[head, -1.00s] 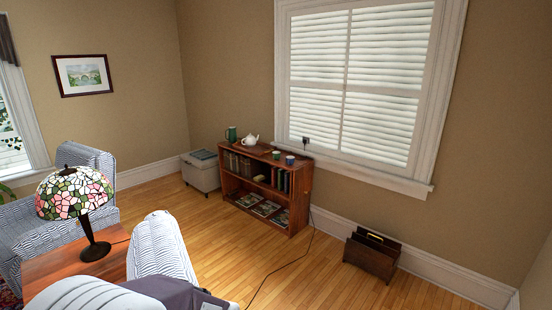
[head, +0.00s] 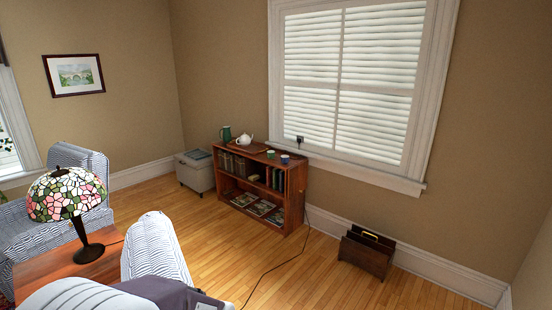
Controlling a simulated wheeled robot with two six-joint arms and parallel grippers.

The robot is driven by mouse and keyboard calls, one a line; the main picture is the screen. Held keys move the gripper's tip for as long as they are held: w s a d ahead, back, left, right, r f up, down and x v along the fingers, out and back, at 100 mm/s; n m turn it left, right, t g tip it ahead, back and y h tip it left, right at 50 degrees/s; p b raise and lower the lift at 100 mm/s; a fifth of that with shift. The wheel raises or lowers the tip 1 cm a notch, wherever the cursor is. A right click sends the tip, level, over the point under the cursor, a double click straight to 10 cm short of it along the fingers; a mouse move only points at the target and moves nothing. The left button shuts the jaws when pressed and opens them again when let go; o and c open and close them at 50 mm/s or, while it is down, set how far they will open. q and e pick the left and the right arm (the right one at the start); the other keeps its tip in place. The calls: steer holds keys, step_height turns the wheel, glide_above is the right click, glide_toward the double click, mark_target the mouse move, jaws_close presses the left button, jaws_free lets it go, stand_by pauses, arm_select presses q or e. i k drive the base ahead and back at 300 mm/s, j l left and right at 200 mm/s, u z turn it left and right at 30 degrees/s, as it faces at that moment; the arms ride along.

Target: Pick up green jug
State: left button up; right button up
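The green jug (head: 226,133) stands upright at the left end of the top of a low wooden bookcase (head: 291,213) below the window. A white teapot (head: 244,140) is just to its right, on what looks like a wooden tray. Neither of my grippers shows in the head view, and the jug is well out ahead of me across the room.
A striped armchair (head: 154,250) and a side table (head: 62,268) with a stained-glass lamp (head: 66,194) are at the near left. A grey box (head: 195,174) stands left of the bookcase. A dark wooden rack (head: 366,254) stands by the right wall. A cord crosses the otherwise open floor (head: 235,250).

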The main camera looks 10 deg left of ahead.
mark_target(227, 136)
steer(key=i+l+z, duration=0.2)
steer(key=i, duration=0.35)
steer(key=i+l+z, duration=0.25)
steer(key=i, duration=0.25)
steer(key=i+j+u, duration=0.1)
steer(key=i+u, duration=0.75)
steer(key=i+l+u, duration=0.15)
steer(key=i+u, duration=0.3)
steer(key=i+j+u, duration=0.2)
steer(key=i+u, duration=0.25)
steer(key=i, duration=0.6)
steer(key=i+l+u, duration=0.2)
steer(key=i+u, duration=0.25)
steer(key=i, duration=2.55)
steer(key=i+z, duration=0.65)
steer(key=z, duration=0.2)
steer(key=i+j+z, duration=0.2)
steer(key=z, duration=0.2)
steer(key=i, duration=0.05)
